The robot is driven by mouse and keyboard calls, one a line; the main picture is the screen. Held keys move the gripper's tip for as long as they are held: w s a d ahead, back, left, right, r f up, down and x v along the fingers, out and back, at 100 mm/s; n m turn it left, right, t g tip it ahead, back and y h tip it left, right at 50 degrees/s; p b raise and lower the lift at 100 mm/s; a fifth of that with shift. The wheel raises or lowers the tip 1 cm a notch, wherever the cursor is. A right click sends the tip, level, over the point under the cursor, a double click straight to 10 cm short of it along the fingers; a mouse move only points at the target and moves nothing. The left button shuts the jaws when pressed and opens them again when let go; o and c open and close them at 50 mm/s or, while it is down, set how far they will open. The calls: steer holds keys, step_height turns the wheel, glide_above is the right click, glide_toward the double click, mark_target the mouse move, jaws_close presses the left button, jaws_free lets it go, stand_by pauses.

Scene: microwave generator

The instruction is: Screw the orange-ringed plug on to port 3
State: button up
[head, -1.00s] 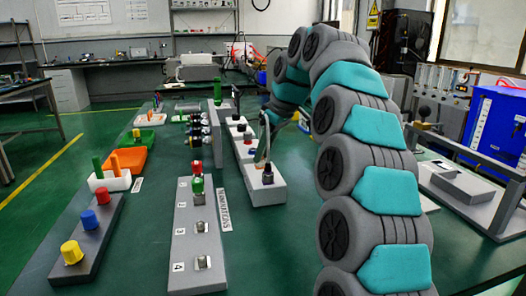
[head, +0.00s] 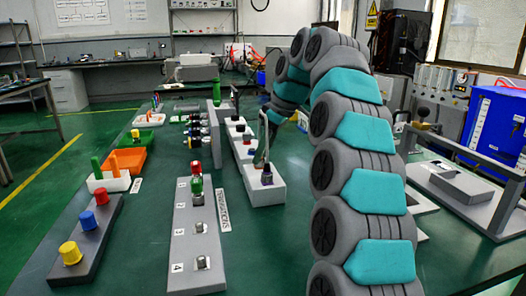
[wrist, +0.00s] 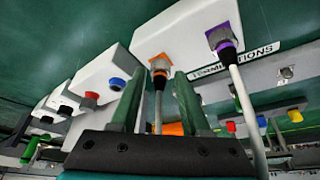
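In the wrist view the orange-ringed plug (wrist: 158,74) sits at an orange-marked seat on a white block (wrist: 180,38), its pale cable running down between my fingers. My gripper (wrist: 158,92) is open, one green finger on each side of the plug and cable, with gaps visible. In the head view my gripper (head: 262,150) is over the row of white blocks, and I cannot make out the orange ring there. Port 3 (head: 201,227) is a bare silver connector on the grey numbered panel (head: 183,245).
A purple-ringed plug (wrist: 224,44) with its own cable stands close beside my gripper. Port 4 (head: 203,262) is bare; a green and red fitting (head: 196,180) stands at port 1. A grey rack (head: 72,250) with coloured caps is at the left.

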steer(key=shift+o, duration=1.1)
steer(key=shift+r, duration=0.2)
steer(key=shift+d+r, duration=0.2)
steer(key=shift+r, duration=0.15)
steer(key=shift+s+d+f, duration=0.1)
steer(key=shift+s+d, duration=0.1)
steer(key=s+d+b, duration=0.1)
steer(key=s+d, duration=0.4)
steer(key=d, duration=0.5)
steer(key=shift+s+d, duration=0.15)
